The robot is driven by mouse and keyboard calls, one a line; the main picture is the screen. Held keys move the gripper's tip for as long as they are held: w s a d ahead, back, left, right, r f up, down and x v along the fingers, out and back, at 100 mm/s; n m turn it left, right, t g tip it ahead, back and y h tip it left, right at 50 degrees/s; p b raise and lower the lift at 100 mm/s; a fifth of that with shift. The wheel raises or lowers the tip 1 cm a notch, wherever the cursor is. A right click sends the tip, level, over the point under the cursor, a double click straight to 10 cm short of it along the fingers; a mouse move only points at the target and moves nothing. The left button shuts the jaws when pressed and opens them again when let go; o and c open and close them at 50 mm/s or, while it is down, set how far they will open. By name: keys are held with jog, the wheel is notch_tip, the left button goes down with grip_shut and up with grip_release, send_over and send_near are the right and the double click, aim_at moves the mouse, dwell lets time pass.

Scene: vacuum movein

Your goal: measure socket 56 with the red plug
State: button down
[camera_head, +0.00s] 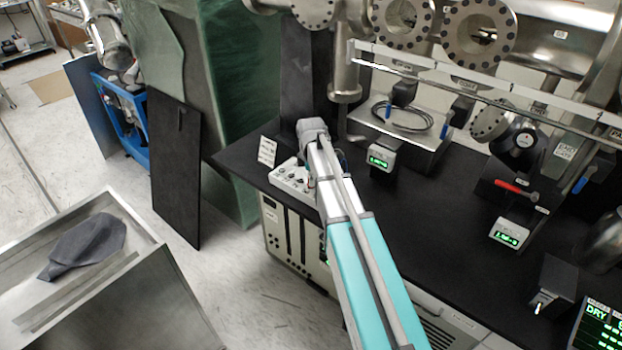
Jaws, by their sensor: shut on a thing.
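A pale panel box (292,180) with several small round fittings sits at the left end of the black bench. I cannot read any number on it, so I cannot tell socket 56. My turquoise and grey arm reaches up from the bottom edge, and its far grey joint is just right of the panel box. My gripper is hidden behind the arm and this joint. I cannot make out the red plug.
Steel flanged pipes (478,32) stand behind. A metal tray (150,237) with a dark cloth (85,245) is at left.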

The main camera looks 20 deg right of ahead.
jog(key=shift+f+b, duration=0.3)
jog(key=shift+c, duration=2.2)
grip_release()
jog(key=shift+r, duration=0.15)
notch_tip(320, 180, up, 8)
jog(key=p, duration=0.8)
jog(key=shift+f, duration=0.2)
jog(key=s+a+r+p, duration=0.5)
jog(key=s, duration=0.1)
jog(key=shift+s, duration=0.4)
